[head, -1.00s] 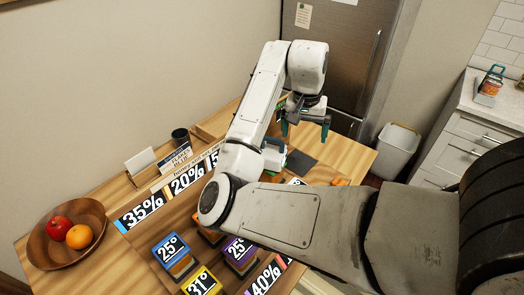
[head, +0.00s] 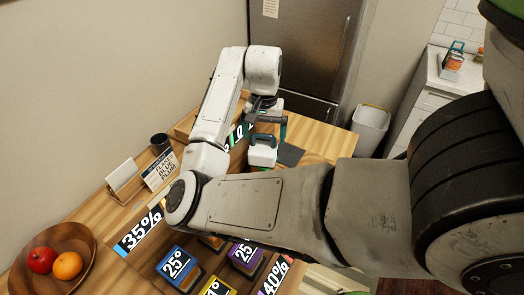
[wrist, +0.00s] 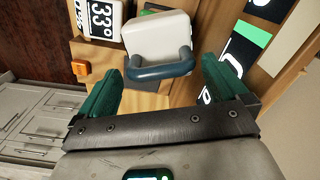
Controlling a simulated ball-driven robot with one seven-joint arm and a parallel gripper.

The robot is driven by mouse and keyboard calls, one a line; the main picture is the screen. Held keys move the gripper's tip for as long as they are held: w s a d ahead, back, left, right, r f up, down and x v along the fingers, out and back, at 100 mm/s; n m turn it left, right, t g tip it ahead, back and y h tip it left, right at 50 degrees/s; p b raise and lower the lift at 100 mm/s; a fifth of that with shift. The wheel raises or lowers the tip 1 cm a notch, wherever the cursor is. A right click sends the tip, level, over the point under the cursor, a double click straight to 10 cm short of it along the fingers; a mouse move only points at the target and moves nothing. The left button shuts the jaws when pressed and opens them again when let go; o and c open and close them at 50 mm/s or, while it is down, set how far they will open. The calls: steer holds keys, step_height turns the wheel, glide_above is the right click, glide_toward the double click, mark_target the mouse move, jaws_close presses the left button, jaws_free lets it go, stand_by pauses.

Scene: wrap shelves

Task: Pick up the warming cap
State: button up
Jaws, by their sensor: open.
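The warming cap (wrist: 157,36) appears to be the white, rounded block with a dark blue-grey bar handle (wrist: 160,70) in the wrist view. In the head view the white cap (head: 262,153) stands on the wooden table, right of my forearm. My gripper (head: 268,134) is open above it, with teal fingers pointing down. In the wrist view the fingers of my gripper (wrist: 168,72) lie to either side of the handle, with gaps on both sides. I cannot tell whether they are down at handle height. What the cap rests on is mostly hidden.
A dark flat square (head: 289,154) lies right of the cap. A block marked 33° (wrist: 101,18) and a small orange piece (wrist: 81,68) are near it. Blocks such as the blue 25° one (head: 176,266) stand in front. A fruit bowl (head: 88,280) is at left.

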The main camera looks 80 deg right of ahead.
mark_target(263, 145)
steer(key=shift+a+f+p, duration=0.25)
steer(key=shift+f+p, duration=0.05)
steer(key=shift+f, duration=1.05)
steer(key=shift+a+f+p, duration=0.2)
steer(key=shift+f+p, duration=0.1)
steer(key=shift+f, duration=1.05)
steer(key=shift+c, duration=0.2)
steer(key=c, duration=1)
steer(key=shift+c, duration=0.8)
steer(key=shift+r, duration=0.1)
steer(key=shift+r, duration=0.1)
